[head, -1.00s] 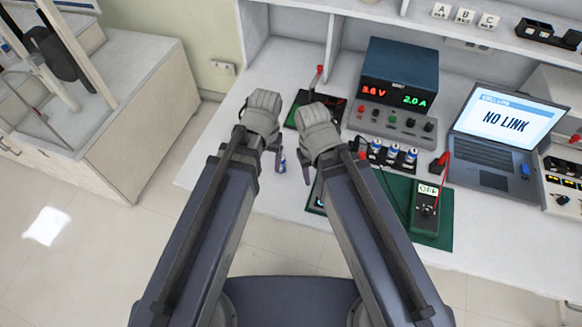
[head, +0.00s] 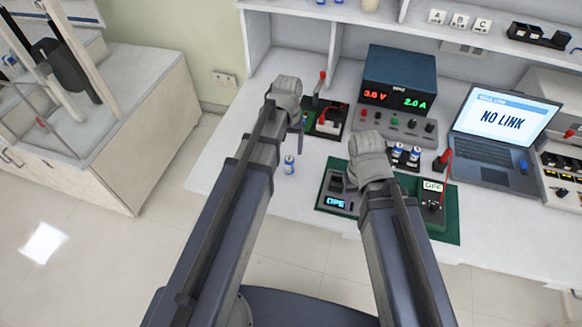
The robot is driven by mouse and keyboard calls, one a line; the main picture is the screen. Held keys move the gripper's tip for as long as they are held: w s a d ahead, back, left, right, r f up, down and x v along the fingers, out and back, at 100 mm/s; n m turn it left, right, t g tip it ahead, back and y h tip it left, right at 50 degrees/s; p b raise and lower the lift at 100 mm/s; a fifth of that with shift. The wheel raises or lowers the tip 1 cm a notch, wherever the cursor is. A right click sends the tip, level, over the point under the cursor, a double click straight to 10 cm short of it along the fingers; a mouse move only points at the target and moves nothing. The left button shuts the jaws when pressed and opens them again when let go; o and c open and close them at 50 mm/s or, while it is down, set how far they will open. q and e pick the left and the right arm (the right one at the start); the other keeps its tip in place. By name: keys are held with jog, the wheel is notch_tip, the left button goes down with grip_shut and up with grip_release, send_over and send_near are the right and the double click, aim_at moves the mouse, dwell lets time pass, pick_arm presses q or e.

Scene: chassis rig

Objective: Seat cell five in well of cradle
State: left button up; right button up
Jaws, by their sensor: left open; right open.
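A blue-and-white cell (head: 289,164) stands alone on the white bench; no number on it is readable. Two similar cells (head: 414,153) show in a row behind my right gripper, which hides part of that row. A dark device with a lit display (head: 337,203) lies on the green mat, partly behind the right gripper. A black tray with a red-topped post (head: 325,118) stands further back. I cannot tell which of these is the cradle. My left gripper (head: 302,121) is open beside the black tray. My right gripper (head: 350,182) is open over the dark device.
A laptop (head: 500,125) showing NO LINK is to the right. A meter with a red lead (head: 433,200) lies on the green mat (head: 448,226). The bench left of the lone cell is clear.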

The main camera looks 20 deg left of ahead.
aim_at(289, 159)
pick_arm(q)
jog(key=shift+d+f+b, duration=0.1)
jog(key=shift+f+b, duration=2.95)
jog(key=shift+f, duration=0.4)
pick_arm(e)
jog(key=shift+f, duration=3.4)
pick_arm(q)
jog(key=shift+r, duration=0.1)
pick_arm(e)
jog(key=shift+r, duration=0.1)
pick_arm(q)
jog(key=shift+c, duration=0.2)
grip_shut()
